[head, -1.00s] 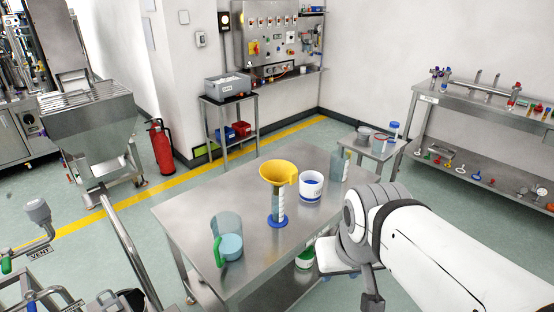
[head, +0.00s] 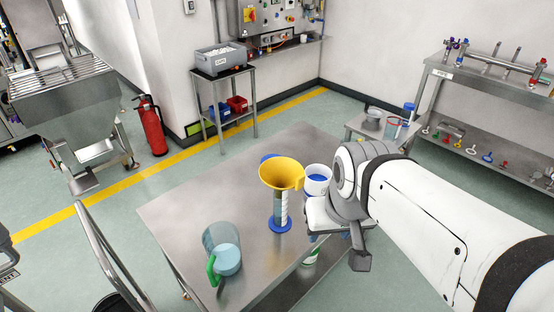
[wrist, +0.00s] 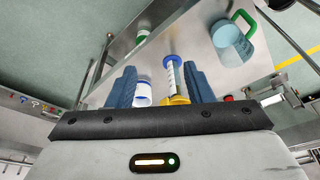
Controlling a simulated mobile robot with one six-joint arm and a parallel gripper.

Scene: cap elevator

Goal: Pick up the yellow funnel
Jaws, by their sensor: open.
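The yellow funnel (head: 281,173) sits in the top of a clear graduated cylinder (head: 280,207) with a blue base, upright on the steel table (head: 180,205). In the wrist view the funnel (wrist: 177,99) is low in the picture, partly hidden by the gripper's dark edge. My gripper (wrist: 159,68) is open, with two blue fingers. The funnel and cylinder appear between the fingers, nearer the right one; contact cannot be told. In the head view my arm comes from the right, and its wrist is just right of the funnel; the fingers are mostly hidden there.
A clear jug (head: 222,250) with a green handle stands at the table's front left. A blue piece (head: 267,157) shows behind the funnel. The table's left part is bare.

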